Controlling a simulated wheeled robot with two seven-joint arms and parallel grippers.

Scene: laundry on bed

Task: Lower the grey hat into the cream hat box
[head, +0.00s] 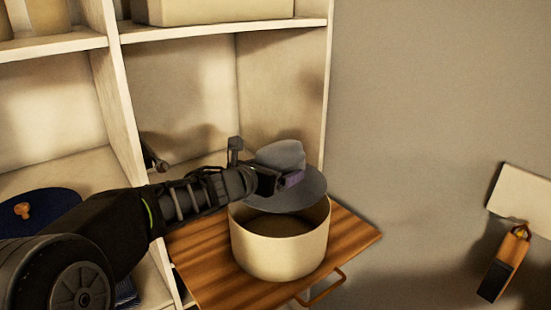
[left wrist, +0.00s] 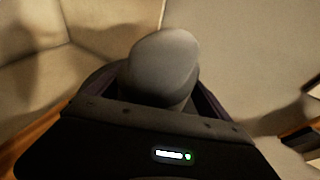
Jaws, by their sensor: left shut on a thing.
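The grey hat (head: 281,156) has a rounded crown and a wide brim. My left gripper (head: 290,180) is shut on it at the crown. The hat is above the cream hat box (head: 279,250), a round open-topped box, with its brim over the back part of the opening. The front of the box's inside shows empty. In the left wrist view the hat's crown (left wrist: 163,65) stands up between the fingers. Whether the brim touches the box rim is hard to tell. My right gripper is not in view.
The box stands on a wooden board (head: 205,262) with a handle (head: 322,288) at its front. The grey wall is at the right.

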